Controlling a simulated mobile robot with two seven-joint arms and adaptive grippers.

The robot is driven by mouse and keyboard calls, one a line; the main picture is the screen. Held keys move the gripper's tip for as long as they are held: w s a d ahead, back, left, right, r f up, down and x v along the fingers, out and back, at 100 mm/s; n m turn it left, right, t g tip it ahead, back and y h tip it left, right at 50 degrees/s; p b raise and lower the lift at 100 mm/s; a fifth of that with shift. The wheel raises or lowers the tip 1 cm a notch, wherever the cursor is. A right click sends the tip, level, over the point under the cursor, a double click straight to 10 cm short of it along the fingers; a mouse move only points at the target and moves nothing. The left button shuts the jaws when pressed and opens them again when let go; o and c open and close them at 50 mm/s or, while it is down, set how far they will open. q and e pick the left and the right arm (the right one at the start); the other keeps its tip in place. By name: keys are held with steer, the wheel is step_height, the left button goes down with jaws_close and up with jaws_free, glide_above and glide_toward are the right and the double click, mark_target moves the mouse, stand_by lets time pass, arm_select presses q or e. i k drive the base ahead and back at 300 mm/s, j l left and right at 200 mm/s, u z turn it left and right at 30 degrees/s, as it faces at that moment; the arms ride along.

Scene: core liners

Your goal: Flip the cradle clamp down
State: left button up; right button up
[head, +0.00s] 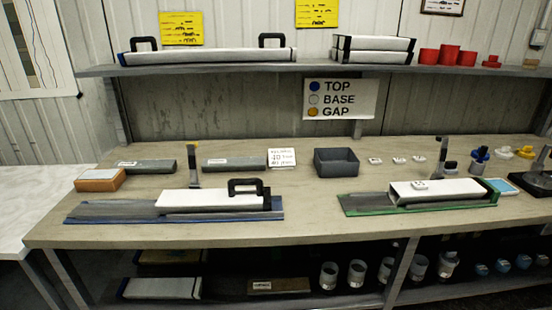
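Two cradles lie on the workbench. The left cradle (110,211) is a grey channel on a blue base, with a white liner (210,200) that has a black handle (246,185) at its right end. A dark upright clamp lever (193,168) with a yellow tip stands at its back edge. The right cradle (368,204) has a green base and holds a white liner (450,189). A dark upright clamp lever (442,157) stands behind it. Both levers point up. Neither of my grippers is in view.
A dark open bin (337,162) stands at the back middle. An orange-brown block (100,180) is at the left, a black stand (533,183) at the right. Blue and yellow caps (503,152) sit at the back right. Bare bench (310,205) lies between the cradles.

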mark_target(444, 140)
steer(key=i+l, duration=0.1)
steer(key=l, duration=1.1)
steer(key=i+l, duration=0.15)
steer(key=l, duration=1.1)
steer(key=i+l, duration=0.15)
steer(key=l, duration=0.45)
